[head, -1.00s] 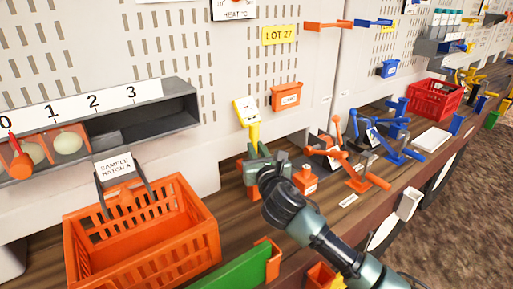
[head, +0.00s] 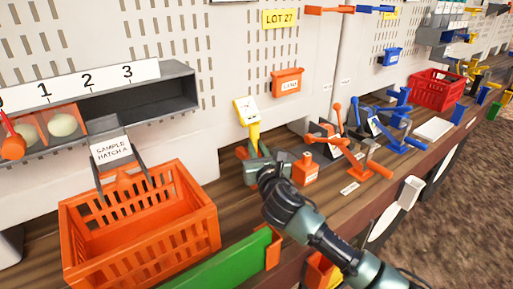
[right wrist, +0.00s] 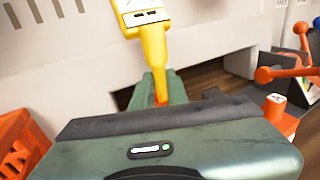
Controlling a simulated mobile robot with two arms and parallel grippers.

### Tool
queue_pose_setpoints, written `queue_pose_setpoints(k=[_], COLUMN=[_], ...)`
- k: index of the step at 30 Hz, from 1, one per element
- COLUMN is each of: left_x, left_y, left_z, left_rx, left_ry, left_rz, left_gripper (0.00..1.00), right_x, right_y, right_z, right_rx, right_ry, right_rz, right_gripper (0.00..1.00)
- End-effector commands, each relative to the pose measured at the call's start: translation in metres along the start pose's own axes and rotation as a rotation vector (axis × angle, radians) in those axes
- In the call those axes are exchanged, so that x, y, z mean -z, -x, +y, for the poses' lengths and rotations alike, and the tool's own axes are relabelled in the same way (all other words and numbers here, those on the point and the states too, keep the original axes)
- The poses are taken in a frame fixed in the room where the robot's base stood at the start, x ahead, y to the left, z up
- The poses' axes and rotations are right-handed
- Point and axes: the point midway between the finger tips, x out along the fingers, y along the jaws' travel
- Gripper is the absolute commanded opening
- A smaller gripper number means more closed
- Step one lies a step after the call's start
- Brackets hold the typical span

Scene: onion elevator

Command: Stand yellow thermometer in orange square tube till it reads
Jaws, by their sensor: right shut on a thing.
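The yellow thermometer (head: 253,135) stands nearly upright, with a pale square dial head at its top. My right gripper (head: 258,160) is shut on its lower part, just above the bench. In the right wrist view, the yellow thermometer (right wrist: 154,45) rises beyond the gripper's green fingers (right wrist: 160,88), with a narrow orange part low between them. A bit of orange (head: 242,152), perhaps the square tube, shows just left of the gripper. The gripper hides the thermometer's lower end, so I cannot tell whether it is inside the tube. My left gripper is not in view.
An orange basket (head: 205,212) stands at the left, below a grey shelf (head: 185,91). A small orange container (head: 306,170) stands just right of the gripper, with orange lever stands (head: 365,168) beyond it. A green panel (head: 225,265) lies in front.

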Motion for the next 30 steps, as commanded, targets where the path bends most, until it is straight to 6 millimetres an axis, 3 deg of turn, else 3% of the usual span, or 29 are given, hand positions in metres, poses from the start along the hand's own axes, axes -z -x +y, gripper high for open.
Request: queue_pose_setpoints(k=[9,10,12,13,23,30], left_x=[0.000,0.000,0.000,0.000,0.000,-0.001], left_y=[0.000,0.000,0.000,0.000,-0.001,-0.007], left_z=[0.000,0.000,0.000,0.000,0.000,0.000], left_rx=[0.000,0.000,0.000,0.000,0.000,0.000], left_ry=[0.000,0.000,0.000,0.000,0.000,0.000], left_rz=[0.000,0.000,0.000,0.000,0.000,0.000], left_gripper=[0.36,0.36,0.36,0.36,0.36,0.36], right_x=[0.000,0.000,0.000,0.000,0.001,0.003], right_y=[0.000,0.000,0.000,0.000,0.002,0.032], right_z=[0.000,0.000,0.000,0.000,0.000,0.000], right_rx=[0.000,0.000,0.000,0.000,0.000,-0.002], right_ry=[0.000,0.000,0.000,0.000,0.000,0.001], right_rz=[-0.001,-0.001,-0.001,-0.001,0.000,-0.001], right_gripper=[0.00,0.17,0.37,0.40,0.40,0.40])
